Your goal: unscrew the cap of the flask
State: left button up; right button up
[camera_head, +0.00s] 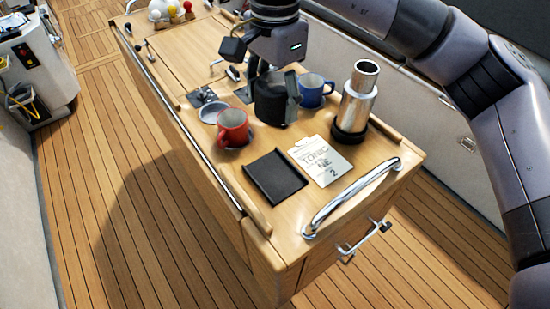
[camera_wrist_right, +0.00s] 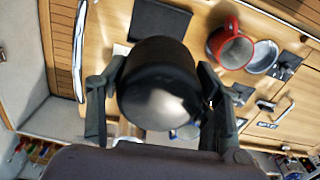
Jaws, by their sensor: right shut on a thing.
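The flask (camera_head: 356,104) stands upright on the wooden table, a silver steel body with a dark band at its foot. Its narrower metal neck is bare at the top. My right gripper (camera_head: 277,98) is to the left of the flask, shut on a black cylindrical cap (camera_head: 268,102). It holds the cap apart from the flask, in front of the blue mug. In the right wrist view the dark, shiny cap (camera_wrist_right: 158,85) sits between the two fingers and hides much of what is behind it. My left gripper is not in view.
A red mug (camera_head: 232,128) and a blue mug (camera_head: 312,92) stand near the cap. A black tray (camera_head: 275,178) and a white card (camera_head: 321,161) lie at the table's front. A metal rail (camera_head: 350,196) edges the near right end.

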notch_tip(320, 180, down, 6)
jog(key=s+p, duration=0.1)
jog(key=p, duration=0.3)
send_over(275, 175)
notch_tip(275, 175, down, 8)
jog(key=shift+f, duration=0.45)
notch_tip(275, 175, down, 4)
jog(key=shift+p, duration=0.65)
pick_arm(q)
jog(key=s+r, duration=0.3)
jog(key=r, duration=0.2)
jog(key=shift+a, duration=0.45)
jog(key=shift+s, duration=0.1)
pick_arm(e)
jog(key=shift+f, duration=0.1)
jog(key=shift+f+b, duration=0.1)
jog(key=shift+b, duration=0.2)
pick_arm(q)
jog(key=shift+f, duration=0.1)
pick_arm(e)
jog(key=o, duration=1.3)
